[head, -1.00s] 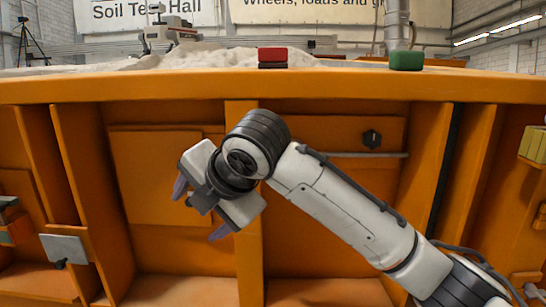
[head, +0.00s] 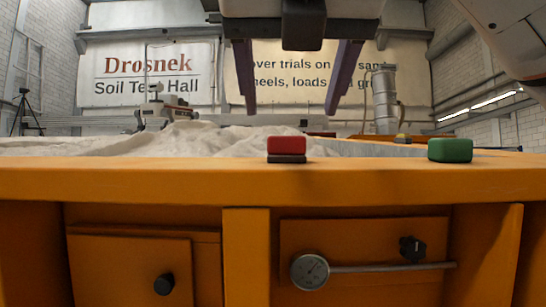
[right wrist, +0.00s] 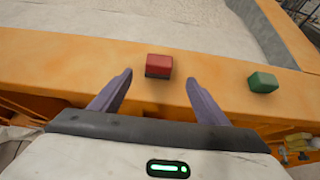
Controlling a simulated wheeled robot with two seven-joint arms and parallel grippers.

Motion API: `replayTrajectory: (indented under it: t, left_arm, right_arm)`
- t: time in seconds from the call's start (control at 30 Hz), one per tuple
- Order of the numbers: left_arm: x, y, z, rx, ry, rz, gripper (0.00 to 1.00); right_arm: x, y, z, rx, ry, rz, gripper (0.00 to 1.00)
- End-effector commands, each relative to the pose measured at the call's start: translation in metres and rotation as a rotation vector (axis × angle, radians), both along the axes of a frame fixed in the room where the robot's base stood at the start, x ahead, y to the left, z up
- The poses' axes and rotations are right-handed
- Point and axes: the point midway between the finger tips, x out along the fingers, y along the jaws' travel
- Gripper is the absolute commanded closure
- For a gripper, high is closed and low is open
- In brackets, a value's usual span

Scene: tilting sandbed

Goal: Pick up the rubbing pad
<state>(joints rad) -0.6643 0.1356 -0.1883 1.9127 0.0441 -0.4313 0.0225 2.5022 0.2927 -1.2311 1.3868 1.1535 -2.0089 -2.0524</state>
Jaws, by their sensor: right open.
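A red block with a dark lower layer (head: 287,148), which looks like the rubbing pad, sits on the orange rim (head: 180,180) of the sandbed. It also shows in the right wrist view (right wrist: 159,65). My right gripper (head: 292,112) hangs above the rim in the head view, with its two purple fingers pointing down, apart and empty. In the right wrist view the fingertips (right wrist: 158,77) lie to either side of the red block in the picture, and the block is not gripped. My left gripper is not in view.
A green block (head: 450,149) sits on the same rim to the right; it also shows in the right wrist view (right wrist: 262,82). Pale sand (head: 190,138) fills the bed behind the rim. A dial gauge (head: 310,271) is on the front panel. The rim between the blocks is clear.

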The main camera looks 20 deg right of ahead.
Motion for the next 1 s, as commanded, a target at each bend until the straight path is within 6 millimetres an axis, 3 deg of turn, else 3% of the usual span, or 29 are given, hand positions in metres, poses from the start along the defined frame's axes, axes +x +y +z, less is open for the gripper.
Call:
replayTrajectory:
  t: [0.17,0.43,0.8,1.0]
  left_arm:
    - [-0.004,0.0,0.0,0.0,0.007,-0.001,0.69]
    - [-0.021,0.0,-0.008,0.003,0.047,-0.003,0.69]
    - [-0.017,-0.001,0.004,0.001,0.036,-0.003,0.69]
    - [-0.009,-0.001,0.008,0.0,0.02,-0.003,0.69]
  right_arm:
    - [0.008,-0.004,-0.002,-0.002,-0.001,-0.001,0.31]
    - [0.042,-0.013,-0.017,-0.002,-0.002,-0.003,0.31]
    - [0.085,-0.023,-0.034,0.0,-0.002,-0.003,0.31]
    - [0.091,-0.024,-0.037,0.001,-0.004,-0.001,0.31]
